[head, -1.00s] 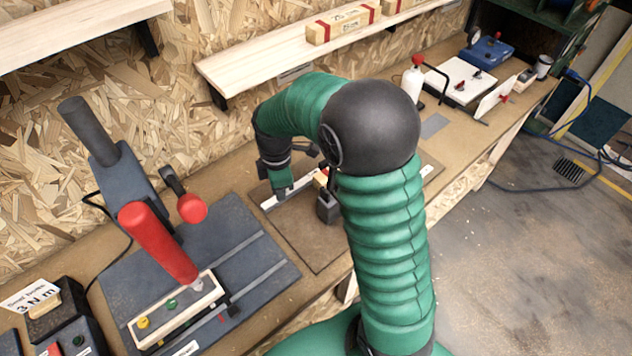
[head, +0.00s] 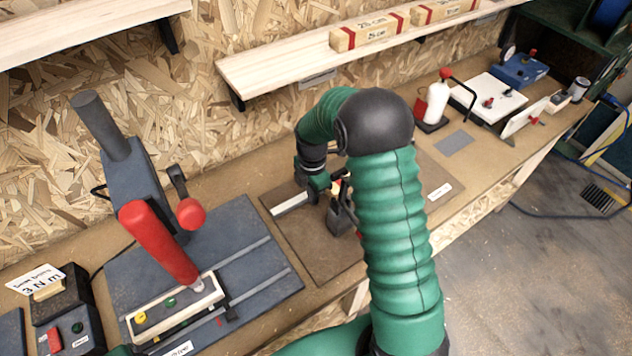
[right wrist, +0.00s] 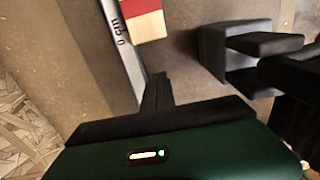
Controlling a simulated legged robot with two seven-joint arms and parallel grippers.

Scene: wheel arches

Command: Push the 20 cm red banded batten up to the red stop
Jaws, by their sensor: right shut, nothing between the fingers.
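The batten (right wrist: 148,22) shows in the right wrist view as a cream and red banded end lying along a white scale (right wrist: 120,40) marked "0 cm". In the head view only a small cream piece of it (head: 337,186) shows past my arm; the rest is hidden. My right gripper (right wrist: 158,90) is shut and empty, its tips close to the batten's near end; I cannot tell whether they touch. In the head view my right gripper (head: 325,187) is low over the brown board (head: 315,240). I cannot make out the red stop. My left gripper is not in view.
A dark forked piece (right wrist: 250,50) stands close beside the batten. A drill-press-like fixture with a red handle (head: 155,240) stands left. Banded battens (head: 370,30) lie on the shelf (head: 300,65). A white bottle (head: 437,102) and white board (head: 487,95) stand right.

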